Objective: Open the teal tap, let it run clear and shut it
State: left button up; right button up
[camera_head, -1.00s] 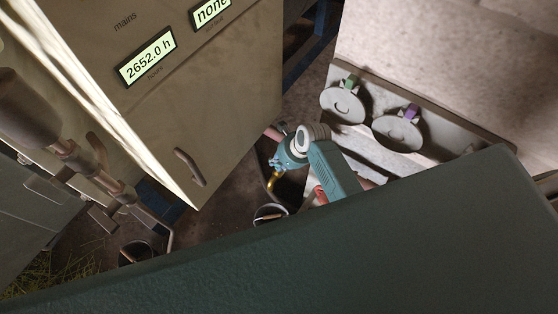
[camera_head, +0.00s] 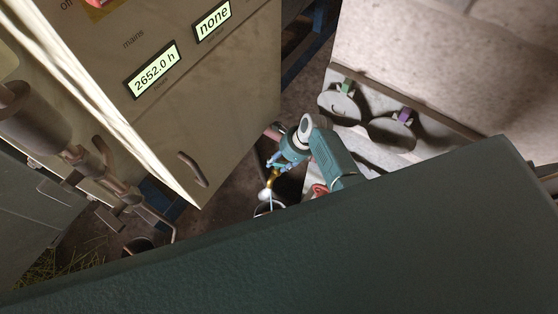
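My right arm reaches to a small tap at the centre, beside the beige cabinet. My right gripper (camera_head: 273,161) is at the top of the tap, its blue-teal fingers over the handle. Whether the fingers are shut on it is too small to tell. The tap's brass-yellow spout (camera_head: 271,179) shows just below the fingers; the teal handle cannot be told apart from them. A thin pale streak (camera_head: 270,195), which looks like running liquid, hangs below the spout. It leads to a dark bucket (camera_head: 262,209), partly hidden by the dark teal surface in front. My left gripper is not in view.
The beige cabinet (camera_head: 235,110) with lit displays and a handle stands left of the tap. Brownish pipework (camera_head: 115,190) is at the left, above another bucket (camera_head: 137,246). A pale block with round discs, tagged green (camera_head: 345,87) and purple (camera_head: 404,115), is at the right.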

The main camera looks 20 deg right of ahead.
aim_at(279, 164)
notch_tip(279, 164, up, 10)
dwell(0.6)
jog(key=shift+s, duration=0.1)
